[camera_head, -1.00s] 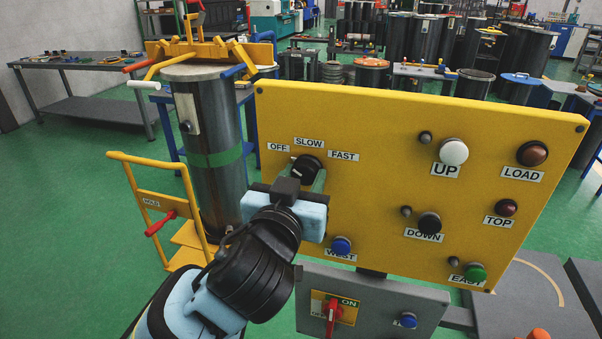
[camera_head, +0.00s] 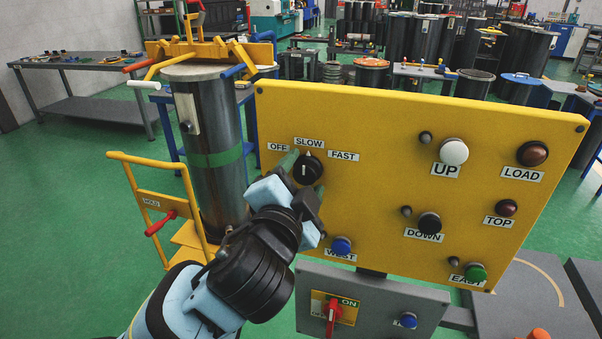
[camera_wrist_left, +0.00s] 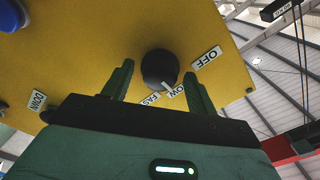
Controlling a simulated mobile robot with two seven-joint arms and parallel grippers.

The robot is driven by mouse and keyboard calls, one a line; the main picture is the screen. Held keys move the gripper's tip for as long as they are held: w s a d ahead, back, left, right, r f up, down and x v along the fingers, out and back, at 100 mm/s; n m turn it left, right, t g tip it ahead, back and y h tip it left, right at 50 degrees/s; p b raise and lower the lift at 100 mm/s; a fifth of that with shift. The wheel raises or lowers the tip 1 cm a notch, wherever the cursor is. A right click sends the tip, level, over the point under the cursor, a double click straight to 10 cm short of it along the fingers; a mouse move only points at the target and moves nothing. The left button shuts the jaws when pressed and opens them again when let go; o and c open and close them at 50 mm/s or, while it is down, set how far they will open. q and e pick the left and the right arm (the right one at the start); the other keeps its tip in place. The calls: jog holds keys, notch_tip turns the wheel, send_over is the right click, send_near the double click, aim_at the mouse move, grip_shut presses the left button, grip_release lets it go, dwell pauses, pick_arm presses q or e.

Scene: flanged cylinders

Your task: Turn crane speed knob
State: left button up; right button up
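The crane speed knob (camera_head: 307,170) is a black round knob on the yellow control panel (camera_head: 380,130). Its white mark points up towards the SLOW label (camera_head: 309,143), between OFF (camera_head: 278,147) and FAST (camera_head: 343,156). My left gripper (camera_head: 304,174) is open at the knob, one green finger towards its upper left and the other towards its lower right. In the left wrist view the knob (camera_wrist_left: 158,68) shows between the spread fingertips (camera_wrist_left: 160,75), with gaps beside it. My right gripper is not in view.
The panel also carries the white UP (camera_head: 453,152), DOWN (camera_head: 429,222), blue WEST (camera_head: 341,245) and green EAST (camera_head: 474,272) buttons. A grey box with a red switch (camera_head: 332,314) is below. A tall cylinder (camera_head: 212,160) and yellow trolley (camera_head: 150,200) stand left.

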pick_arm(q)
jog(key=shift+o, duration=1.4)
jog(key=v, duration=0.6)
